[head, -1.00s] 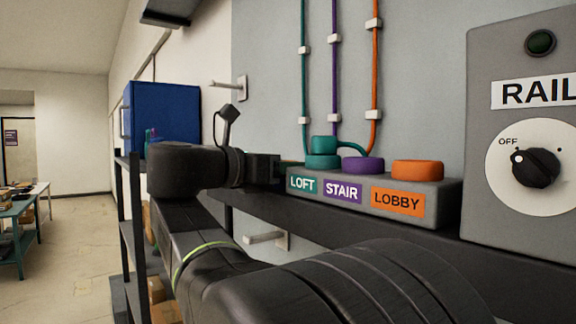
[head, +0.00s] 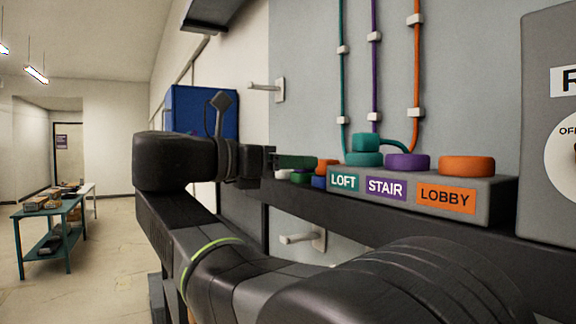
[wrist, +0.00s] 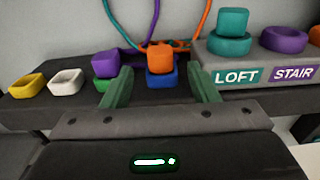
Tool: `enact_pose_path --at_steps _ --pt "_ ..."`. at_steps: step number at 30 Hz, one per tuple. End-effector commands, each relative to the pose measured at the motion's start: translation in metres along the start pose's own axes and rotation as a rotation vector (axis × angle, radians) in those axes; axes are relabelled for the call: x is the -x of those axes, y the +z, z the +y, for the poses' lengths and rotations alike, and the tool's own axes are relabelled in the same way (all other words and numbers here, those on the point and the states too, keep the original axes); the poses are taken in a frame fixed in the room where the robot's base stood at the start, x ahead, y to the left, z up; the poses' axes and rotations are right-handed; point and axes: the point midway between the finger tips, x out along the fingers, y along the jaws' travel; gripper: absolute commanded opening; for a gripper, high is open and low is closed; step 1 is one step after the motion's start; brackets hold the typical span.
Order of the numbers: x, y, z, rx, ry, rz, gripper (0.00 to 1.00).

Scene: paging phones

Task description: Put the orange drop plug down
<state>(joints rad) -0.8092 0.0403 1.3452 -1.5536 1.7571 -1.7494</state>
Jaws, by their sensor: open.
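The orange drop plug (wrist: 160,57) sits upright on a blue ring (wrist: 161,80) on the dark shelf in the wrist view. It also shows in the head view (head: 327,164), just beyond my fingertips. My gripper (wrist: 161,80) is open, its green fingers either side of the blue ring and orange plug, with visible space at each side. In the head view my gripper (head: 296,161) reaches along the shelf from the left. Whether the plug is fully seated on the blue ring I cannot tell.
A purple plug (wrist: 105,63) on a green ring stands left of the orange one, with white (wrist: 66,82) and yellow (wrist: 27,86) rings beyond. The grey LOFT, STAIR, LOBBY box (head: 405,187) is on the right; a teal plug (head: 366,140) stands on LOFT.

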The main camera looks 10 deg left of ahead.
Motion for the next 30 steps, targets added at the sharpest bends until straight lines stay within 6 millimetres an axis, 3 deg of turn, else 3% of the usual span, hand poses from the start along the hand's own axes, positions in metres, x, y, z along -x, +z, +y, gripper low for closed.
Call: enact_pose_path --at_steps 4,10,30 --pt "0.022 -0.001 0.001 0.000 0.004 0.000 0.54" --pt "0.038 0.000 0.001 0.001 0.001 -0.001 0.54" --pt "0.041 0.000 0.000 0.001 -0.001 0.000 0.54"
